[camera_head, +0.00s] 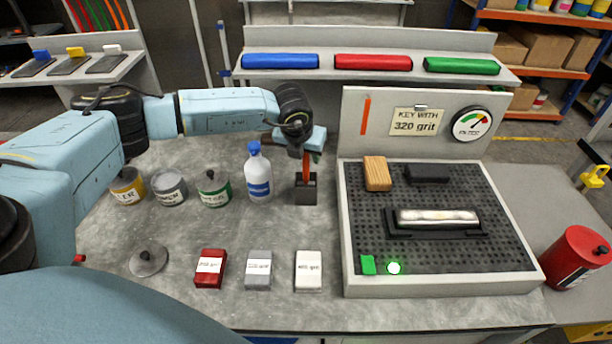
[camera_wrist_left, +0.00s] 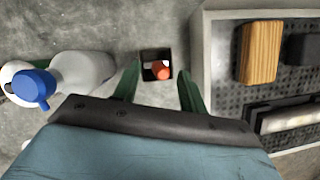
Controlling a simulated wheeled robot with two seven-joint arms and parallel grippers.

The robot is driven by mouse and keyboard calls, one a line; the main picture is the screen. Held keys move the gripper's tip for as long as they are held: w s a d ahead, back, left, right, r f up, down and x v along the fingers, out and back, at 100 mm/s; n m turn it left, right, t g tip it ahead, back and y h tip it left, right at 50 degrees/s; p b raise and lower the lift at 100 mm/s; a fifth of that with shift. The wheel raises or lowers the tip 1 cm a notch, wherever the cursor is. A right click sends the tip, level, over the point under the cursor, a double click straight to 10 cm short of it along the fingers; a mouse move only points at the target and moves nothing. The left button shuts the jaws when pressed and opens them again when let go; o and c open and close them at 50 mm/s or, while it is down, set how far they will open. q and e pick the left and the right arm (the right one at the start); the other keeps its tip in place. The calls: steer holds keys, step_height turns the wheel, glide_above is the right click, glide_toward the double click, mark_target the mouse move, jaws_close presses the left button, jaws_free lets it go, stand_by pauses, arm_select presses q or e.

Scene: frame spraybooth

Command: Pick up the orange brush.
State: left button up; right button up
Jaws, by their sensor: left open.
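The orange brush (camera_head: 306,166) stands upright in a small black holder (camera_head: 305,190) on the grey bench; its lower part is hidden inside. My left gripper (camera_head: 306,151) is directly above the holder, pointing down, around the top of the brush. In the left wrist view, the brush (camera_wrist_left: 161,70) shows end-on between the two green fingers of my open left gripper (camera_wrist_left: 160,72), with gaps on both sides. Whether a finger touches the brush cannot be told. My right gripper is in neither view.
A white bottle with a blue cap (camera_head: 257,175) stands close left of the holder. The raised perforated tray (camera_head: 350,220) with a wooden block (camera_head: 377,173) is close right. Several cans stand left; sanding blocks (camera_head: 258,270) lie in front. Bare bench lies between.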

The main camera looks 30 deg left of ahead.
mark_target(306, 159)
arm_select(q)
steer(key=shift+x, duration=1.6)
steer(key=shift+r, duration=0.1)
jaws_close()
